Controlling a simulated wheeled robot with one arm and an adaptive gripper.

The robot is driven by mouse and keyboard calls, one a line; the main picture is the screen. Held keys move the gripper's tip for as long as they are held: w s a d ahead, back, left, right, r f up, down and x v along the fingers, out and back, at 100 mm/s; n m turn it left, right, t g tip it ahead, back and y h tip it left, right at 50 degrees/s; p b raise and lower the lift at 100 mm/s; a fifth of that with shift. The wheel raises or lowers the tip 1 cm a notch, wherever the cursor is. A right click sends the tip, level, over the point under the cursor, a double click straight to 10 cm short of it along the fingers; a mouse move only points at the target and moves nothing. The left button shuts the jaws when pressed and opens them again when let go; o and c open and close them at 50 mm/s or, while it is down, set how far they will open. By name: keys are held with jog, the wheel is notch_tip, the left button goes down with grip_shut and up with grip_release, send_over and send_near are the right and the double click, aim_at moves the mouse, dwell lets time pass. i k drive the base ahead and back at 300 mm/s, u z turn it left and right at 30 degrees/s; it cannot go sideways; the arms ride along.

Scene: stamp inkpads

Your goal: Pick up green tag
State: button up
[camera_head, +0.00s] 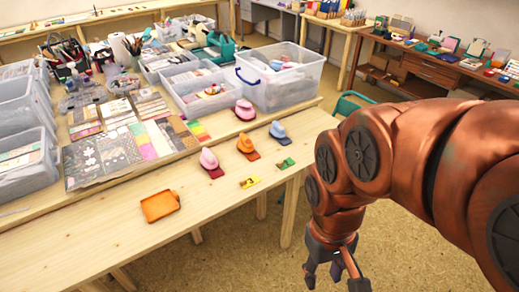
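The green tag (286,163) is a small flat piece with a paler mark on it. It lies on the wooden table near its right edge, in front of the blue stamp (278,131). My gripper (335,279) hangs at the bottom of the view, off the table's right side and over the floor. Its fingers look spread apart with nothing between them. It is well apart from the tag, to the right and nearer the camera. The fingertips are partly at the frame's lower edge.
A yellow tag (249,182) lies left of the green one. An orange stamp (245,144) and pink stamps (209,159) stand nearby. An orange tray (160,206) lies front left. Clear plastic bins (281,88) stand behind. The table's front is mostly bare.

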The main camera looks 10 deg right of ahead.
aim_at(282, 164)
jog(key=z, duration=1.05)
jog(key=i, duration=0.85)
jog(key=u, duration=2.35)
